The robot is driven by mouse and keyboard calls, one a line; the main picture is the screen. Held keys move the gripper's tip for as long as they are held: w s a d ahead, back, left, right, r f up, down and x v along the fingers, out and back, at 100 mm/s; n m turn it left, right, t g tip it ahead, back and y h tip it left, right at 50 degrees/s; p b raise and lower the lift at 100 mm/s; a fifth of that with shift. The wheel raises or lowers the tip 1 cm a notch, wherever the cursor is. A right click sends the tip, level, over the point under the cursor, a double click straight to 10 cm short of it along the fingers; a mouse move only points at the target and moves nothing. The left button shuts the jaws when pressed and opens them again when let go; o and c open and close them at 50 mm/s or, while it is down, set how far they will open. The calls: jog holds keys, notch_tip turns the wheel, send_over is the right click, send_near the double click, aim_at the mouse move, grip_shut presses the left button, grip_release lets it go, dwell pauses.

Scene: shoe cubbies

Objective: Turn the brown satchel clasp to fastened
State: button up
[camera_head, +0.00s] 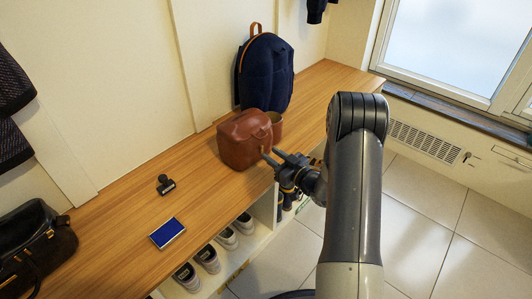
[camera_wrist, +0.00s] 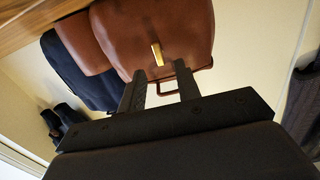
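The brown satchel (camera_head: 243,139) sits on the wooden bench top. In the wrist view the satchel (camera_wrist: 190,28) fills the top middle, and its brass clasp (camera_wrist: 157,54) shows on the flap as a small upright bar, slightly tilted. My gripper (camera_head: 268,155) is in front of the satchel's front face. In the wrist view my gripper (camera_wrist: 160,80) has its two fingers apart with nothing between them. The fingertips lie just short of the clasp in the picture, one on each side; I cannot tell whether they touch the leather.
A dark blue backpack (camera_head: 265,72) stands behind the satchel. A black stamp-like object (camera_head: 165,184), a blue pad (camera_head: 167,232) and a dark bag (camera_head: 36,246) are on the bench (camera_head: 120,222) to the left. Shoes (camera_head: 207,258) fill cubbies below; floor at right is clear.

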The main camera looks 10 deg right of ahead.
aim_at(262, 148)
jog(key=shift+x, duration=1.75)
grip_shut()
